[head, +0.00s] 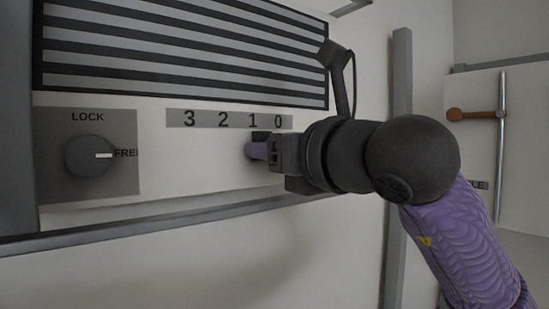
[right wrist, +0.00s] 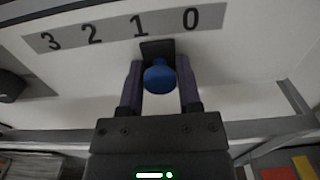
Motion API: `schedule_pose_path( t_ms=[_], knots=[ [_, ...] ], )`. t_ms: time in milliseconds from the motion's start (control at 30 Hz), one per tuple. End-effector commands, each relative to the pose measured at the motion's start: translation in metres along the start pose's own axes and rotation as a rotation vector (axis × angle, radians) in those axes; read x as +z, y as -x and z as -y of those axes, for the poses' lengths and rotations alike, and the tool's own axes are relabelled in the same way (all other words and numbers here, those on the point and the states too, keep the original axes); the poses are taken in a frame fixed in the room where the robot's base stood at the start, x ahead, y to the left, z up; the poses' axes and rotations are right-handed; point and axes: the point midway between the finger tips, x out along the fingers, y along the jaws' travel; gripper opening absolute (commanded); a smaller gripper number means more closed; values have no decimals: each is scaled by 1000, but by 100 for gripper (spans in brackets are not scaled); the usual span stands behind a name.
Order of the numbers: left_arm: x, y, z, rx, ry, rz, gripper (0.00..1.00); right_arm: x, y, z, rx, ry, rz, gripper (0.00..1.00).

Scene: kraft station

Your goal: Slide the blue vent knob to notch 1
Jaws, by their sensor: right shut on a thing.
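The blue vent knob (right wrist: 159,76) shows in the right wrist view, in front of a dark slider plate (right wrist: 157,49). My right gripper (right wrist: 160,85) is shut on the knob, with one purple finger on each side. In the head view the gripper (head: 262,150) covers the knob. The number strip (head: 229,119) above reads 3, 2, 1, 0 from left to right. The slider plate sits below the strip between 1 and 0, nearer 1 in the head view. My left gripper is not in view.
A lock dial (head: 88,156) at the left has its white mark toward FREE. A striped vent grille (head: 180,45) is above the strip. A ledge (head: 150,216) runs below. A grey upright (head: 402,110) and a brown-knobbed lever (head: 455,115) are at the right.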

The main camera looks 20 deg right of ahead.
Motion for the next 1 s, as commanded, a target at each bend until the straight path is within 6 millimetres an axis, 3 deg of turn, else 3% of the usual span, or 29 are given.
schedule_pose_path(
  t_ms=[267,300,433,833,1000],
  knots=[
    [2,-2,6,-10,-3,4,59,1,0,0,1,1,2,0],
    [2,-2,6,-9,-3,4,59,1,0,0,1,1,2,46],
    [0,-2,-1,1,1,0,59,1,0,0,1,1,2,74],
    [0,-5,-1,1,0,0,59,-1,3,0,1,1,1,74],
    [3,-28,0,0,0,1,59,-5,39,0,0,4,6,74]
  ],
)
